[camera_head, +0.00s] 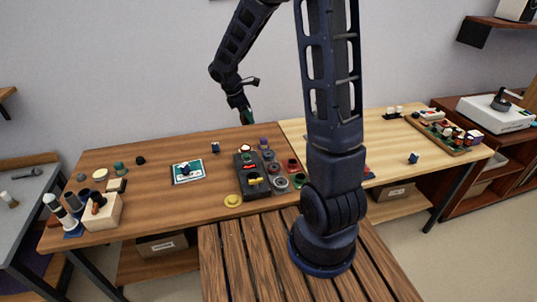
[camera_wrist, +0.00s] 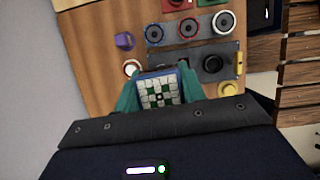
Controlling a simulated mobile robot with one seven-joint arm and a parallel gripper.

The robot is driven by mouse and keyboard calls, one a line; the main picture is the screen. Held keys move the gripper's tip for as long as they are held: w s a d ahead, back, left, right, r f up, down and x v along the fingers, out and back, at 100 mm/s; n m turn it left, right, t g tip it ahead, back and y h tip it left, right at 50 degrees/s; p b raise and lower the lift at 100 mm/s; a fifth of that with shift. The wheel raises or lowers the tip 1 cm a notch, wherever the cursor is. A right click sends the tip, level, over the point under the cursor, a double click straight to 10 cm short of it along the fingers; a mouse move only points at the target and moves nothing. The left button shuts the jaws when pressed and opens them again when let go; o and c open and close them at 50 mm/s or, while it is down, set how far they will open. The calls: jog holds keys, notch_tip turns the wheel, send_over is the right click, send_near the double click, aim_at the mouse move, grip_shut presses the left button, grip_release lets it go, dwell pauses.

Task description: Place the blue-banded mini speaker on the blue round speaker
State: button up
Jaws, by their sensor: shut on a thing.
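My gripper (camera_wrist: 159,82) has teal fingers and is shut on a small block with a blue edge and a white-and-green checked face, which I take for the blue-banded mini speaker (camera_wrist: 160,90). In the head view my gripper (camera_head: 248,117) is above the back of the brown table; what it holds cannot be made out there. The blue round speaker (camera_wrist: 154,35), a dark disc with a blue rim, lies on the table beyond the fingertips in the wrist view, apart from the held block. It also shows in the head view (camera_head: 268,155).
A grey round speaker (camera_wrist: 188,28) and a red-rimmed one stand in a row with the blue one. A purple piece (camera_wrist: 124,40) and a white, red-rimmed round piece (camera_wrist: 131,68) are close by. A dark tray (camera_head: 241,172) and a yellow disc (camera_head: 233,201) are near.

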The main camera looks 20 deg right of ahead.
jog(key=r, duration=0.1)
send_over(273, 152)
jog(key=a, duration=0.3)
jog(key=d, duration=0.2)
jog(key=shift+m, duration=0.3)
jog(key=f, duration=2)
jog(key=shift+s+a, duration=0.1)
jog(key=shift+a, duration=0.15)
jog(key=shift+f, duration=0.1)
jog(key=o, duration=1)
jog(key=shift+o, duration=0.2)
